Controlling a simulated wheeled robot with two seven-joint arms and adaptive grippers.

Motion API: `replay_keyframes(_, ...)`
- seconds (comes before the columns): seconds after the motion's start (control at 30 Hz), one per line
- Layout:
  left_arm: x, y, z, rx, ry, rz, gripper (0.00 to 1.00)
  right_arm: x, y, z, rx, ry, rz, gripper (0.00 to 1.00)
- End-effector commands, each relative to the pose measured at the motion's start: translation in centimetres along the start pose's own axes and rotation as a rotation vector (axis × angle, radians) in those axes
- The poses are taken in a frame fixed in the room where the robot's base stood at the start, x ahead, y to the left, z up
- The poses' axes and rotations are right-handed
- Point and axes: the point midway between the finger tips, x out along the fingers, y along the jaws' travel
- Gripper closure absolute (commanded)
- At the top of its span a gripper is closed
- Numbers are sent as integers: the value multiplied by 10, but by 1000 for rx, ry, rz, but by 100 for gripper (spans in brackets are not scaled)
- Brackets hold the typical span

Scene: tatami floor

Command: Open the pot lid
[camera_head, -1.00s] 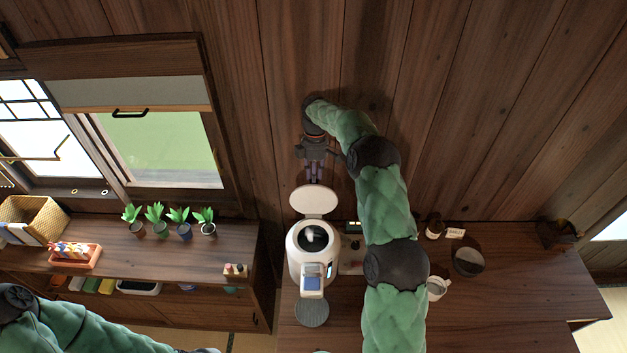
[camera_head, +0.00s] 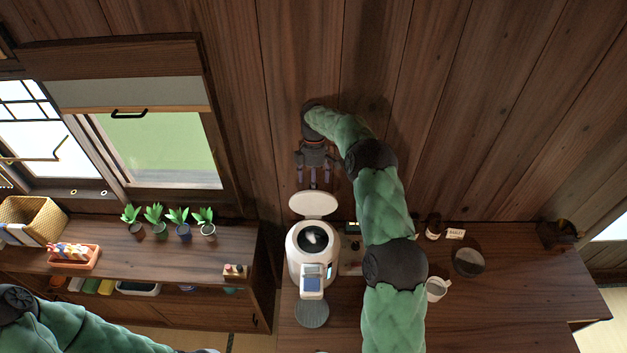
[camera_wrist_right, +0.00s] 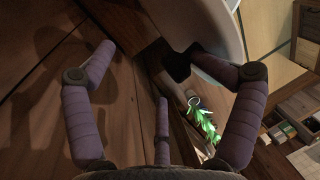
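The white pot (camera_head: 299,262) stands on the wooden counter, its round opening showing a dark inside. Its white lid (camera_head: 313,204) is raised at the back of the pot, tilted up. My right gripper (camera_head: 314,184) is just behind the lid's upper edge, fingers spread and pointing down toward it. In the right wrist view the gripper (camera_wrist_right: 140,64) is open with nothing between its fingers. A pale curved surface, seemingly the lid (camera_wrist_right: 208,28), is close by one finger; contact cannot be told. My left arm enters at the lower left; its gripper is out of frame.
Right of the pot on the counter are a white mug (camera_head: 437,289), a dark round bowl (camera_head: 468,262) and a small jar (camera_head: 433,230). A shelf on the left holds several potted plants (camera_head: 183,230) and a basket (camera_head: 38,218). The wooden wall is close behind the gripper.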

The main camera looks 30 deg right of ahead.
Motion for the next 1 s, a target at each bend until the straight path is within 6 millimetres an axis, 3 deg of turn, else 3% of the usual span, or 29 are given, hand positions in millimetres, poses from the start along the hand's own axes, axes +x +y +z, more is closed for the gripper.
replay_keyframes(0.03,1,0,0,0,0,0,100,11,0,1,-4,-8,-10,42)
replay_keyframes(0.23,0,0,0,0,0,0,100,3,-2,1,-4,-7,-7,47)
replay_keyframes(0.7,0,0,0,0,0,0,100,-78,-24,-1,-1,-2,2,49)
replay_keyframes(1.0,0,0,0,0,0,0,100,-97,-30,-1,0,-1,3,49)
